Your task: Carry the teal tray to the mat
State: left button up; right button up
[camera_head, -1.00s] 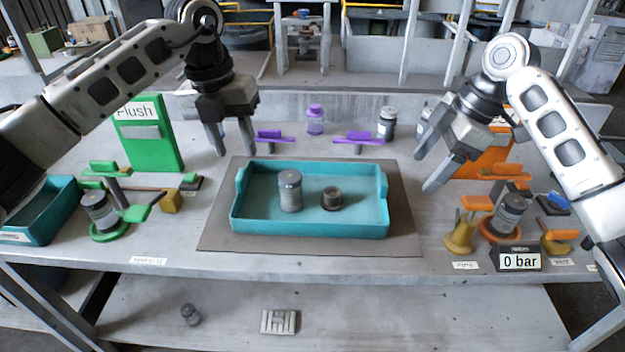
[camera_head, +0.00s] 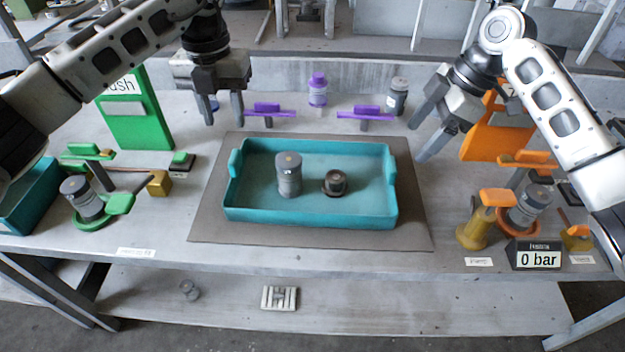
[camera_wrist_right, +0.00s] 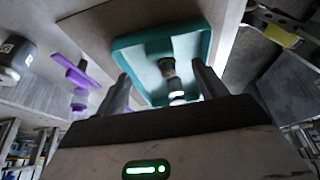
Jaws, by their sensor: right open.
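The teal tray (camera_head: 310,213) sits on the grey mat (camera_head: 215,225) in the middle of the table, in the head view. A grey canister (camera_head: 289,175) and a small dark round part (camera_head: 335,183) stand inside it. My left gripper (camera_head: 224,112) is open and empty, above the table behind the tray's left end. My right gripper (camera_head: 425,138) is open and empty, up and to the right of the tray's right end, apart from it. The right wrist view shows the teal tray (camera_wrist_right: 125,45) beyond the spread fingers of my right gripper (camera_wrist_right: 160,88).
A green panel (camera_head: 138,120) and a green-ringed canister (camera_head: 82,198) stand left; another teal bin (camera_head: 30,200) is at the left edge. Purple fixtures (camera_head: 366,114) and a purple bottle (camera_head: 318,90) stand behind. An orange panel (camera_head: 485,140) and a "0 bar" display (camera_head: 537,258) are right.

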aim_at(234, 155)
pick_arm(q)
notch_tip(234, 155, down, 11)
jog(key=shift+f, duration=0.2)
pick_arm(e)
jog(key=x, duration=1.1)
jog(key=shift+a+f, duration=0.15)
jog(key=shift+f, duration=0.05)
pick_arm(q)
jog(key=c, duration=0.7)
pick_arm(e)
jog(key=c, duration=0.7)
pick_arm(q)
grip_shut()
pick_arm(e)
jog(key=c, duration=0.6)
jog(key=shift+o, duration=0.2)
pick_arm(q)
jog(key=shift+r, duration=0.1)
pick_arm(e)
jog(key=shift+r, duration=0.1)
